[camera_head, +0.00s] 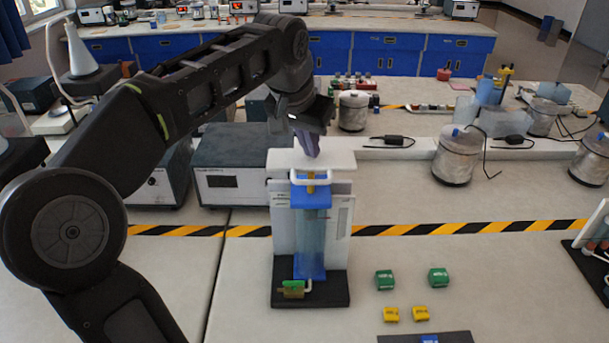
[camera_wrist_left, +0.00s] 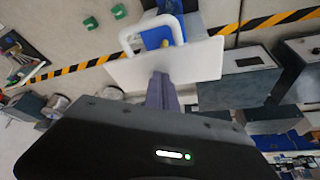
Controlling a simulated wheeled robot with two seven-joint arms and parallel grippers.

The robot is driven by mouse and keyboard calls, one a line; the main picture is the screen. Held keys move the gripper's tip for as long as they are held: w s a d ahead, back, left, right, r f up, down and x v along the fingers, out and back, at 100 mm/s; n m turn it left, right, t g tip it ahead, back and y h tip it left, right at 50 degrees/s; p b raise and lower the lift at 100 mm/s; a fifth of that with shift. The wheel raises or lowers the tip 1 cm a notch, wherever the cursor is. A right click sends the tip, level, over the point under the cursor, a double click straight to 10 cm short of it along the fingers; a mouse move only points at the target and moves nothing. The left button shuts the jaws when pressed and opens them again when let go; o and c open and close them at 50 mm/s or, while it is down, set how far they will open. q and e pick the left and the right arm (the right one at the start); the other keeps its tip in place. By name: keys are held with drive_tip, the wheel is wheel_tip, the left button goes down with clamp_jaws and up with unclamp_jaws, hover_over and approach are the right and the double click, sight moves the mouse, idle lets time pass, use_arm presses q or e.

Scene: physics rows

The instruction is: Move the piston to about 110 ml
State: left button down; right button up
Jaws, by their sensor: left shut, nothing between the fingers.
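The piston apparatus (camera_head: 312,240) stands upright on a black base on the bench, with a clear bluish cylinder under a blue cap (camera_head: 311,197). A white handle (camera_head: 310,178) sits above the cap on a yellowish rod. A white top plate (camera_head: 340,160) lies behind the handle. My left gripper (camera_head: 313,155) is shut and empty, pointing down just above and behind the handle. In the left wrist view the shut fingers (camera_wrist_left: 162,90) are over the white plate (camera_wrist_left: 195,65), apart from the white handle (camera_wrist_left: 150,30). The scale is too small to read. My right gripper is not in view.
Green blocks (camera_head: 384,280) and yellow blocks (camera_head: 391,314) lie right of the base. A grey instrument box (camera_head: 238,185) stands to the left behind the apparatus. A metal canister (camera_head: 453,158) stands to the right. The bench between is mostly clear.

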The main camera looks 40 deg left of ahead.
sight(308, 160)
use_arm(q)
drive_tip(key=shift+f+b, duration=1.85)
drive_tip(key=shift+f, duration=0.5)
wheel_tip(308, 160, up, 7)
drive_tip(key=p, duration=0.6)
drive_tip(key=shift+r, duration=0.15)
